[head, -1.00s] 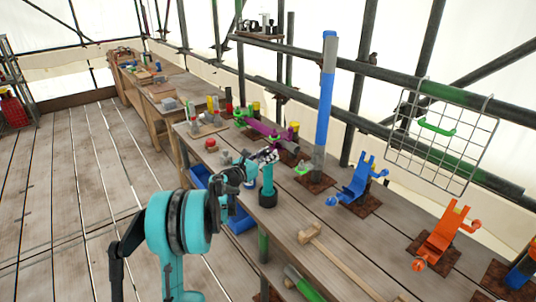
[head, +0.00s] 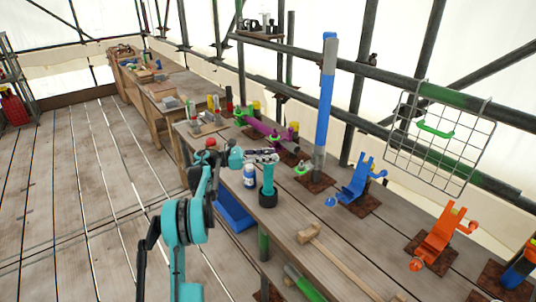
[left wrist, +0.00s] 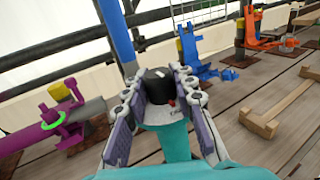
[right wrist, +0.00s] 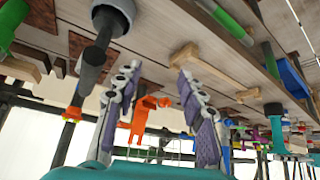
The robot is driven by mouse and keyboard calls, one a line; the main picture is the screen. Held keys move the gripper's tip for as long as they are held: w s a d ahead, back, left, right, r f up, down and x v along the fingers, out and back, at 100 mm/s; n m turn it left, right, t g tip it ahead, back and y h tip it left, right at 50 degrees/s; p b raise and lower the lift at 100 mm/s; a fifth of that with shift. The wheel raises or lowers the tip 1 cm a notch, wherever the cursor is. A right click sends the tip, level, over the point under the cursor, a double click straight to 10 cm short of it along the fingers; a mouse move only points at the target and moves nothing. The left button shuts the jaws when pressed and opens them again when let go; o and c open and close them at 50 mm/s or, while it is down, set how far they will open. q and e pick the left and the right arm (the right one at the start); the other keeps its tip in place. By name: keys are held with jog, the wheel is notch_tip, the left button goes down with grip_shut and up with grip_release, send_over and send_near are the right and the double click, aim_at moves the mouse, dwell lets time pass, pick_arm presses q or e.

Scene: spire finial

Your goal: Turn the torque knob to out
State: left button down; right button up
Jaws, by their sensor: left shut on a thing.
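The torque tool (head: 268,182) is a teal upright column on a black foot near the front edge of the workbench (head: 290,222). In the left wrist view, its black torque knob (left wrist: 158,84) carries a short white mark and sits above a pale dial plate (left wrist: 160,116) with a small red mark and lettering too small to read. My left gripper (head: 264,157) is at the column's top, its purple-padded fingers shut on the knob from both sides. My right gripper (right wrist: 160,100) is open and empty in the right wrist view, fingers well apart.
A blue pole (head: 326,100), blue clamp (head: 360,182) and orange clamp (head: 440,236) stand to the right. A purple fixture (head: 263,129) stands behind.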

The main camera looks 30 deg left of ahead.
dwell(0.5)
pick_arm(q)
jog(key=c, duration=1.2)
grip_release()
jog(key=v, duration=1.2)
jog(key=shift+w, duration=0.15)
